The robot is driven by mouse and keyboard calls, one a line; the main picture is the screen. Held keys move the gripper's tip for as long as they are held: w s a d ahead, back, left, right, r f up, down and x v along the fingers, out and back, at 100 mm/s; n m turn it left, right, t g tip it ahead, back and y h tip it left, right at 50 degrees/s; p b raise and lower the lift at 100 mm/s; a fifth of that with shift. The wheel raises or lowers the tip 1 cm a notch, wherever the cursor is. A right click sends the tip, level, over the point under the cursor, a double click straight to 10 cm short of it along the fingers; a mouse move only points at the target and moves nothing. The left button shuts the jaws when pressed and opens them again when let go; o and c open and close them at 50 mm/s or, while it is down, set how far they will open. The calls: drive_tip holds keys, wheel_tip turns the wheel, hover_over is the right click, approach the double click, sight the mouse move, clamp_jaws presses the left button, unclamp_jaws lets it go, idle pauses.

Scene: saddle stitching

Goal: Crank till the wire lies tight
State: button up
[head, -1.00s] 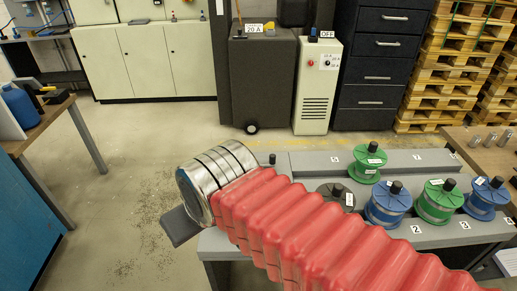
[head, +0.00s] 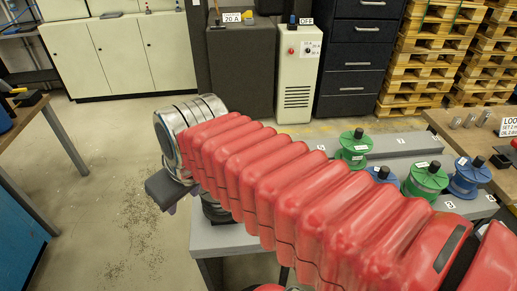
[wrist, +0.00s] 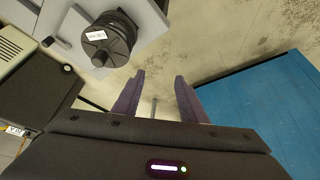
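My gripper (wrist: 160,75) has its two purple-grey fingers apart in the wrist view, with nothing clearly held between them. A thin grey rod shows behind the gap; I cannot tell what it belongs to. A dark spool (wrist: 106,40) with a white label sits at the end of the grey bench, left of and beyond the fingers. In the head view a dark spool (head: 216,212) shows partly at the bench's left end, behind my arm. The gripper (head: 168,187) is near it, left of the bench edge, mostly hidden by my arm. No crank or wire can be made out clearly.
The grey bench (head: 222,238) carries green spools (head: 425,180) and blue spools (head: 468,177) to the right. A wooden table (head: 25,115) stands at left. A grey cabinet (head: 240,65) and a white unit marked OFF (head: 297,75) stand behind. Floor left of the bench is clear.

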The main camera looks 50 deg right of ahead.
drive_tip(key=w+d+n+g+y, duration=0.1)
drive_tip(key=w+d+n, duration=0.1)
drive_tip(key=w+d, duration=0.6)
drive_tip(key=w+d+n+g, duration=0.1)
drive_tip(key=w+d, duration=0.3)
drive_tip(key=d, duration=0.8)
drive_tip(key=d+f+n, duration=0.1)
drive_tip(key=d+f, duration=0.3)
drive_tip(key=d, duration=0.7)
drive_tip(key=s+d+f+n+y, duration=0.1)
drive_tip(key=d+f, duration=0.3)
drive_tip(key=d, duration=0.6)
drive_tip(key=shift+d+n+t+y, duration=0.3)
drive_tip(key=shift+d+n+t, duration=0.1)
drive_tip(key=shift+n, duration=0.2)
drive_tip(key=shift+f, duration=0.15)
drive_tip(key=x, duration=1.3)
drive_tip(key=shift+a+f, duration=0.1)
drive_tip(key=shift+f, duration=0.25)
drive_tip(key=shift+c, duration=0.3)
